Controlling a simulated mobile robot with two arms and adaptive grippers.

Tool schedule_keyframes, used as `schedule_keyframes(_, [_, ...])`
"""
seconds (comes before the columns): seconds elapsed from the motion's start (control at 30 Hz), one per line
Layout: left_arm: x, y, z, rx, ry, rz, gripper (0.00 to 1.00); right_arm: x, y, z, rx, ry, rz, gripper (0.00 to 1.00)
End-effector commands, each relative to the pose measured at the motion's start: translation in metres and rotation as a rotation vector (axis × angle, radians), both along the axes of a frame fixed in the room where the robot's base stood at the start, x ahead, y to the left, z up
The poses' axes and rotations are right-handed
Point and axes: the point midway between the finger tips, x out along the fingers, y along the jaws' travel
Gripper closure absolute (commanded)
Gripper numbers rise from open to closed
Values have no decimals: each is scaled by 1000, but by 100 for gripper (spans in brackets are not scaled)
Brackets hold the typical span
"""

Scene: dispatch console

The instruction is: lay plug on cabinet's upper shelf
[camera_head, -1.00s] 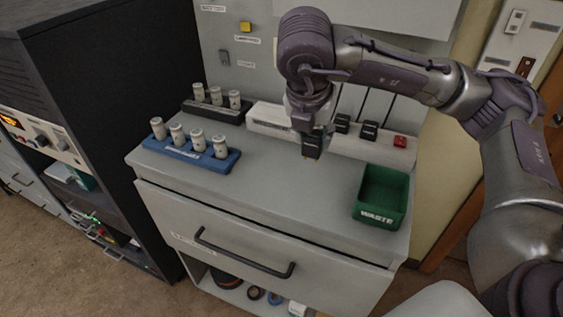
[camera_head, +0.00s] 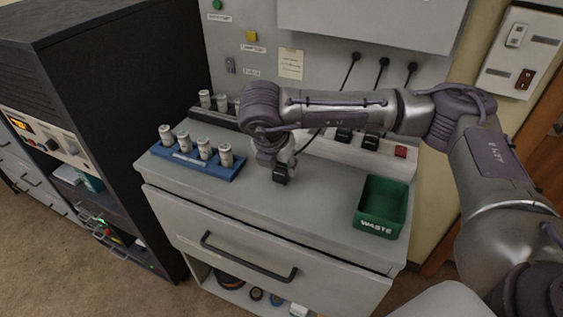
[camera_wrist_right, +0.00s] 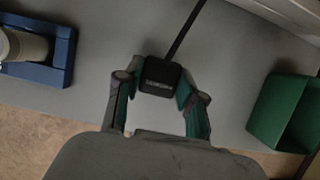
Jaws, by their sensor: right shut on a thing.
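A black plug (camera_head: 281,175) is held low over the grey worktop by my right gripper (camera_head: 276,168). In the right wrist view the plug (camera_wrist_right: 160,76) sits between the fingertips (camera_wrist_right: 160,88), with its cord running up and right. I cannot tell whether the plug touches the worktop. A black cabinet (camera_head: 100,90) with open shelves stands at the left, and its upper shelf (camera_head: 68,178) shows partly, holding a teal item. My left gripper is not in view.
A blue rack (camera_head: 190,162) with several pale cylinders lies left of the plug. A green waste bin (camera_head: 380,207) stands right. A white socket strip (camera_head: 325,152) with black plugs and a red switch lies behind. The worktop front has a drawer handle (camera_head: 245,262).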

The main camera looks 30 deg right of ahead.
Motion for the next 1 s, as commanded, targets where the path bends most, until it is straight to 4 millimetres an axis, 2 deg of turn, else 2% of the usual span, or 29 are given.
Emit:
schedule_keyframes(0.23, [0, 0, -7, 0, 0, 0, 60, 0, 0, -5, 0, 0, 0, 97])
schedule_keyframes(0.27, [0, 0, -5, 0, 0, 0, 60, 0, 0, -3, 0, 0, 0, 56])
schedule_keyframes(0.4, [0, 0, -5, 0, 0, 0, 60, 0, 0, -3, 0, 0, 0, 36])
schedule_keyframes(0.67, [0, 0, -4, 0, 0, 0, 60, 0, 0, -2, 0, 0, 0, 36])
schedule_keyframes(0.8, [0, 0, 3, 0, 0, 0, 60, 0, 0, 4, 0, 0, 0, 36])
schedule_keyframes(0.83, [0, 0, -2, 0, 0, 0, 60, -1, 2, 5, 2, -2, 1, 36])
schedule_keyframes(1.0, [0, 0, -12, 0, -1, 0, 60, -9, 12, 35, 2, -5, 3, 36])
